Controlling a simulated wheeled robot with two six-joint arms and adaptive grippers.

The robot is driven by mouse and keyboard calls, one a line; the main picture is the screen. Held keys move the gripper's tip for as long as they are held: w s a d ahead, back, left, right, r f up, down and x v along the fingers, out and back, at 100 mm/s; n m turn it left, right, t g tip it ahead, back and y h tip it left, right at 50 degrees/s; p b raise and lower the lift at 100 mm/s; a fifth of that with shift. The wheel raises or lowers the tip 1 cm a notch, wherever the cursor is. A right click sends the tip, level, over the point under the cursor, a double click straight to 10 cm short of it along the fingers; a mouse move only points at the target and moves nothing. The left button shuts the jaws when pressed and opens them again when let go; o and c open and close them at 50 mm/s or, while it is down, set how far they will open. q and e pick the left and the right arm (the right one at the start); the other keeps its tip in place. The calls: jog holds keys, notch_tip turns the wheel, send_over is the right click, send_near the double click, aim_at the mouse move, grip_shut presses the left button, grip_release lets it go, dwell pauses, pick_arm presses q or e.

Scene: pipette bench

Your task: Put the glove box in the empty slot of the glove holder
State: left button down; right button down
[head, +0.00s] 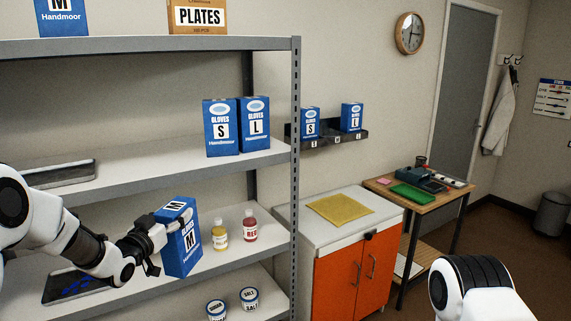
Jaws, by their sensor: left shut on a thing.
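A blue glove box marked M (180,250) is held tilted in front of the shelf. My left gripper (158,231) is shut on it from the left side; the fingers are partly hidden by the box. The glove holder (345,141) is a dark wall rack behind the shelf's right post. It holds a blue S box (310,122) at left and a blue L box (351,117) at right. The middle slot between them is empty. My right arm shows at the lower right, but its gripper is out of view.
Blue S (221,128) and L (254,124) boxes stand on the middle shelf (150,177). Yellow (219,235) and red (250,226) bottles stand near the held box. The shelf post (295,180) stands left of the holder. An orange cabinet (345,275) stands below the holder.

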pick_arm(q)
jog(key=s+d+f+b, duration=0.1)
jog(key=s+d+f, duration=0.3)
jog(key=f, duration=0.6)
jog(key=s+d+f+b, duration=0.2)
jog(key=s+d+f, duration=0.25)
jog(key=f, duration=0.65)
jog(key=s+d+f+b, duration=0.1)
jog(key=s+d+f, duration=0.35)
jog(key=f, duration=0.55)
jog(key=s+a+r+n+y, duration=0.2)
jog(key=s+a+r+y, duration=0.2)
jog(key=s+r, duration=0.4)
jog(key=shift+s+n+t, duration=0.3)
jog(key=shift+n, duration=0.1)
jog(key=shift+w, duration=0.1)
